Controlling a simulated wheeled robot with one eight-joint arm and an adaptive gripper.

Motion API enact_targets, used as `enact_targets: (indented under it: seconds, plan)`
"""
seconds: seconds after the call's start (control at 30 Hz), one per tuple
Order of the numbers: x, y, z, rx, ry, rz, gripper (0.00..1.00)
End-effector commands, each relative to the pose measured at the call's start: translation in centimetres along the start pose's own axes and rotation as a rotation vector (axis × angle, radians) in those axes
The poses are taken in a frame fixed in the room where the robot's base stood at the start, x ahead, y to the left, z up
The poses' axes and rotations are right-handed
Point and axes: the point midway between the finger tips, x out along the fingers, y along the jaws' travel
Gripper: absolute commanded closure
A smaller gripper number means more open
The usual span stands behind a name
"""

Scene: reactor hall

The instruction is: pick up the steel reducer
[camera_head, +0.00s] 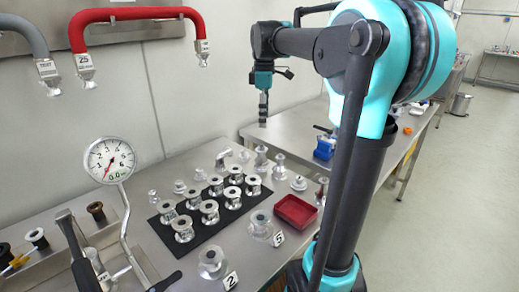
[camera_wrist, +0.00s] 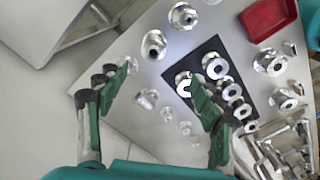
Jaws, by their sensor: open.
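Several shiny steel fittings stand on the steel table (camera_head: 135,262); I cannot tell surely which one is the steel reducer. A stepped, cone-like fitting (camera_head: 279,168) stands behind the black mat and could be it. Other small fittings stand near it, such as one (camera_head: 261,156) just to its left.
A black mat (camera_head: 192,243) carries several spool-shaped fittings. A red tray (camera_head: 295,211) stands to its right. Number cards "2" (camera_head: 231,280) and "5" (camera_head: 278,238) stand in front. A pressure gauge (camera_head: 110,160) and red hose (camera_head: 135,13) are at left. A second table (camera_head: 290,140) stands behind.

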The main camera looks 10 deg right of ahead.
Motion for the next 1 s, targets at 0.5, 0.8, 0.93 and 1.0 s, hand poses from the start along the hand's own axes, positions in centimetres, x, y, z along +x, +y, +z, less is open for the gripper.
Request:
enact_targets:
  seconds: [0.5, 0.8, 0.93, 1.0]
  plan:
    - [7.0, 0.1, -0.1, -0.020, -0.002, -0.005, 0.33]
    - [11.4, 0.1, -0.1, -0.019, -0.002, -0.005, 0.33]
    - [12.0, 0.1, -0.2, -0.019, -0.002, -0.005, 0.33]
    - [12.6, 0.2, -0.3, -0.019, -0.002, -0.005, 0.33]
